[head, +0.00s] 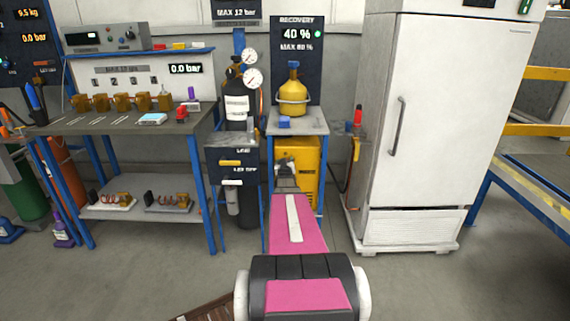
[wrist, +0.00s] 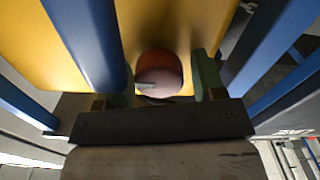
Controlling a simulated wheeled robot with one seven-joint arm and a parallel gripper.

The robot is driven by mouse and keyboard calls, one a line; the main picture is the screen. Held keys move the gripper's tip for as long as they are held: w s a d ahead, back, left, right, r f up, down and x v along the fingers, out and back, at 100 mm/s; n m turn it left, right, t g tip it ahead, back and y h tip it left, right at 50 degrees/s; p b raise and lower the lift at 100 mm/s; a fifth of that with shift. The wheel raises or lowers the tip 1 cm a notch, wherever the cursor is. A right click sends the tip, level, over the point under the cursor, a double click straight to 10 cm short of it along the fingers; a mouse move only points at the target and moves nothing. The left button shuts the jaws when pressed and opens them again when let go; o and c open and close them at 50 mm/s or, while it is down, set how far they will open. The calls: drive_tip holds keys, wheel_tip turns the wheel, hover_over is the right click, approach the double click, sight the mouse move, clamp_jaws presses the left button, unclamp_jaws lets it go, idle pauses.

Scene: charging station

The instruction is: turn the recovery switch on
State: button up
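The yellow recovery machine (head: 307,172) stands under a small grey-topped table. My gripper (head: 287,164) is at its front face, and my arm partly hides the machine. In the wrist view, a round reddish-brown knob (wrist: 159,70), which looks like the switch, shows against the yellow casing (wrist: 150,22). My gripper (wrist: 165,80) is open, with one finger on each side of the knob. A gap shows at the right finger; I cannot tell whether the left finger touches. The head view hides the knob, and I cannot read its setting.
Blue table legs (wrist: 85,40) stand close on both sides of my gripper. A yellow cylinder (head: 293,98) and a blue block (head: 285,122) are on the small table (head: 312,125). The display (head: 297,34) reads RECOVERY 40 %. A white cabinet (head: 445,120) stands right.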

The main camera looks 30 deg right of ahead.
idle(0.3)
drive_tip(key=v, duration=1)
drive_tip(key=shift+s+a, duration=0.2)
drive_tip(key=shift+s, duration=0.15)
